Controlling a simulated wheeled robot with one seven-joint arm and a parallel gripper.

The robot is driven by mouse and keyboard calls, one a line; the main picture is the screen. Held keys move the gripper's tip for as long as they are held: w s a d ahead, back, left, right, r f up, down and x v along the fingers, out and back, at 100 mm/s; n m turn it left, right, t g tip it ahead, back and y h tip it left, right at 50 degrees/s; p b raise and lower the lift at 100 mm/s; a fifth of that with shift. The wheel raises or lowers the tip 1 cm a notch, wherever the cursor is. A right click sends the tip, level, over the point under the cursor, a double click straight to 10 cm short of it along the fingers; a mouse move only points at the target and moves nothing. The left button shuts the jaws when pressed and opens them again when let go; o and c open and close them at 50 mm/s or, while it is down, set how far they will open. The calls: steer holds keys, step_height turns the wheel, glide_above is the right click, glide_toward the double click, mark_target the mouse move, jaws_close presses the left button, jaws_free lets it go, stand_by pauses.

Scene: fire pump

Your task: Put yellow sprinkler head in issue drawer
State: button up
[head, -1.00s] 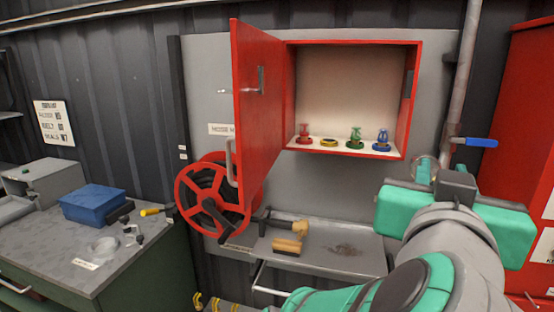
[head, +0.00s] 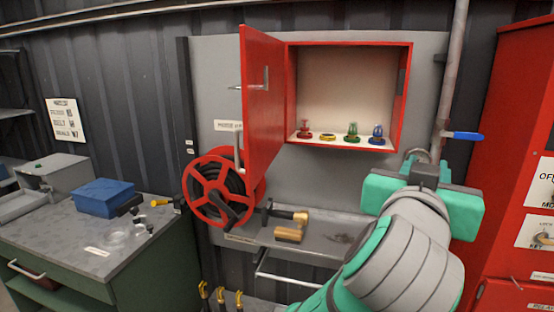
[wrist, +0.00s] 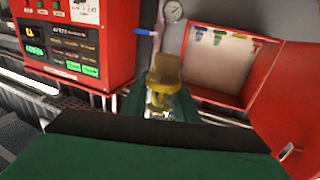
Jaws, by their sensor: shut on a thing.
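The yellow sprinkler head (wrist: 165,72) is in the jaws of my gripper (wrist: 158,100) in the wrist view, its yellow end showing beyond the fingers. In the head view my gripper (head: 420,178) is right of and below the open red cabinet; its fingertips and the yellow head are hidden there. Below the grey ledge, a front with a pale bar handle (head: 290,281) looks like a drawer; I cannot tell if it is the issue drawer. A green bench drawer (head: 40,278) at the left looks shut.
The wall cabinet (head: 402,95) holds red, green and blue heads and a yellow ring (head: 327,137) with nothing on it. Its door (head: 262,105) stands open leftward. Tools lie on the ledge (head: 325,240). A hose reel (head: 212,190), blue-handled pipe (head: 462,135) and red cabinet (head: 500,130) surround.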

steer(key=w+a+f+n+t+y, duration=0.1)
steer(key=w+a+f, duration=0.2)
steer(key=w+f, duration=0.8)
steer(key=w+a+f+n+y, duration=0.1)
steer(key=w+a+f, duration=0.1)
steer(key=w+f, duration=1)
steer(key=a+f+n+t+y, duration=0.15)
steer(key=a+f, duration=0.25)
steer(key=f, duration=1.2)
steer(key=s+a+f+n+y, duration=0.15)
steer(key=s+a+f, duration=0.25)
steer(key=f, duration=0.8)
steer(key=s+a+f+y, duration=0.3)
steer(key=f, duration=0.8)
steer(key=s+a+f+y, duration=0.1)
steer(key=s+a+f, duration=0.2)
steer(key=s+f, duration=0.5)
steer(key=s+a+f+n+y, duration=0.1)
steer(key=s+a+f, duration=0.3)
steer(key=s+f, duration=0.5)
steer(key=shift+s+a+f+n, duration=0.25)
steer(key=shift+s+f+n, duration=0.05)
steer(key=shift+f, duration=0.5)
